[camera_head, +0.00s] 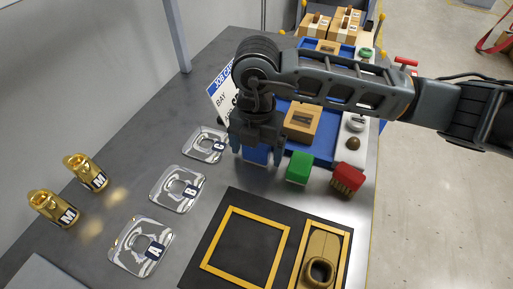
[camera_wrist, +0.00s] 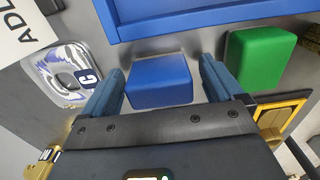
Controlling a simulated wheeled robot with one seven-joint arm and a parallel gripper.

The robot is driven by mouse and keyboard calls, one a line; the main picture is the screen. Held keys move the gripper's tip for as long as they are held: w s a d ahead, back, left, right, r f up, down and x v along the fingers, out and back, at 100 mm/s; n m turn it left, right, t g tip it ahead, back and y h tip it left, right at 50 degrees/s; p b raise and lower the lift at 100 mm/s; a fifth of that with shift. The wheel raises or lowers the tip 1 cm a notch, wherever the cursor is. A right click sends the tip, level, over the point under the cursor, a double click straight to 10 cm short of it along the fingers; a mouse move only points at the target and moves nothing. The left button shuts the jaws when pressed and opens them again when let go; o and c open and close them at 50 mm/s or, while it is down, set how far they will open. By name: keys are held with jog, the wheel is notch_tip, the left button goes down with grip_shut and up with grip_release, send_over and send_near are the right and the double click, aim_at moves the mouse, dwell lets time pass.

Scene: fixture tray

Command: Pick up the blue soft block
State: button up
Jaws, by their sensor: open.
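The blue soft block (camera_wrist: 160,82) lies on the dark grey table between the two fingers of my gripper in the wrist view. My gripper (camera_wrist: 160,88) is open, with a finger on each side of the block and a gap visible on both sides. In the head view the blue block (camera_head: 256,155) shows partly below my gripper (camera_head: 256,150), which covers its upper part.
A green block (camera_head: 299,167) and a red brush-like block (camera_head: 348,178) lie to the right. A blue tray (camera_wrist: 200,25) is close behind. Clear tray C (camera_head: 205,144) is at the left. A black mat (camera_head: 213,230) with yellow frames is in front.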

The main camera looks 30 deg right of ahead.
jog(key=shift+c, duration=0.2)
jog(key=c, duration=1)
jog(key=shift+r, duration=0.1)
jog(key=shift+c, duration=0.2)
jog(key=shift+r, duration=0.3)
jog(key=r, duration=0.1)
jog(key=d+r+b, duration=0.1)
jog(key=r, duration=0.1)
jog(key=shift+d+r, duration=0.1)
jog(key=shift+r, duration=0.2)
jog(key=s+d+r+b, duration=0.2)
jog(key=d+r, duration=0.4)
jog(key=d, duration=0.4)
jog(key=shift+d+r+b, duration=0.15)
jog(key=shift+r+b, duration=0.1)
jog(key=shift+b, duration=0.05)
jog(key=o, duration=0.6)
jog(key=shift+c, duration=0.2)
jog(key=c, duration=0.4)
